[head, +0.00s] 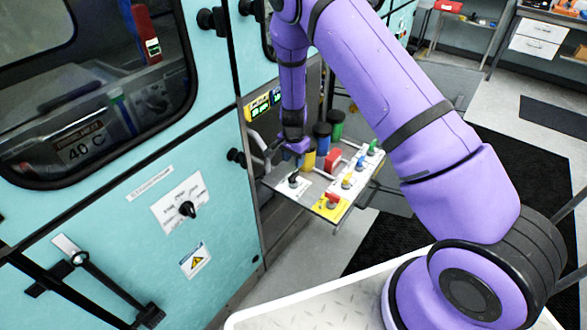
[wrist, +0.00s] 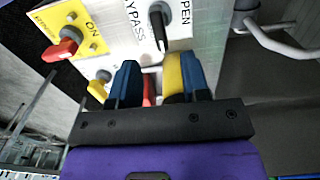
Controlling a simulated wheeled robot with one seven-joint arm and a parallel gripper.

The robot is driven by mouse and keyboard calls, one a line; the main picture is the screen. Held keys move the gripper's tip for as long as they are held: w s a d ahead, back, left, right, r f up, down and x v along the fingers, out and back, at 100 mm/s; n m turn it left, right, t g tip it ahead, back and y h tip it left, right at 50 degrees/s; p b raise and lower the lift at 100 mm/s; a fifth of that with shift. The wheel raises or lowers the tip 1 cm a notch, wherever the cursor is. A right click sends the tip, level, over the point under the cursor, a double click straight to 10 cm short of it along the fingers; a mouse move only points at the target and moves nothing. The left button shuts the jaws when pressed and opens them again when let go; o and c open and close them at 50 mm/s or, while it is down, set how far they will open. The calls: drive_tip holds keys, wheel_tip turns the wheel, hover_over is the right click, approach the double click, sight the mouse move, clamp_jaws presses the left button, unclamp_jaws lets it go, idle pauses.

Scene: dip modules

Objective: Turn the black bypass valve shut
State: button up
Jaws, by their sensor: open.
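The black bypass valve (head: 293,179) is a small lever on a white plate at the panel's near left corner. In the wrist view the black lever (wrist: 161,28) sits top centre between the words BYPASS and OPEN, its handle pointing down the picture toward my gripper. My gripper (wrist: 160,78) is open with blue fingertips, and the lever lies beyond the tips, apart from them. A yellow and a red object show between and behind the fingers. In the head view my gripper (head: 296,149) hangs above and behind the valve, its fingers hard to make out.
A red valve (head: 332,199) on a yellow plate sits right of the black one. Yellow (head: 346,182), blue (head: 360,164) and green (head: 373,147) valves line the panel. Blue (head: 322,135) and green (head: 337,124) cylinders stand behind. A teal cabinet (head: 130,200) borders the left.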

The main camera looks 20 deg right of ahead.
drive_tip(key=shift+r, duration=1.6)
wheel_tip(320, 180, up, 18)
drive_tip(key=n+t+y, duration=0.1)
drive_tip(key=n, duration=0.1)
hover_over(293, 174)
drive_tip(key=s, duration=0.3)
drive_tip(key=s+d+r+n+t+y, duration=0.1)
drive_tip(key=s+r+n, duration=0.1)
drive_tip(key=s+r, duration=0.35)
drive_tip(key=s+d+r+n, duration=0.1)
drive_tip(key=s+d+r, duration=0.1)
drive_tip(key=r, duration=0.7)
drive_tip(key=s+d+r+n+t, duration=0.1)
drive_tip(key=s+r, duration=0.3)
drive_tip(key=s, duration=0.5)
drive_tip(key=s+d+r+n+t+h, duration=0.1)
drive_tip(key=s+d+r+n, duration=0.1)
drive_tip(key=s, duration=0.7)
drive_tip(key=s+d+r+n+t+h, duration=0.1)
drive_tip(key=s+r+n, duration=0.2)
drive_tip(key=s+r, duration=0.3)
drive_tip(key=s, duration=0.2)
drive_tip(key=shift+s+d, duration=0.25)
drive_tip(key=shift+s, duration=0.15)
drive_tip(key=shift+c, duration=0.2)
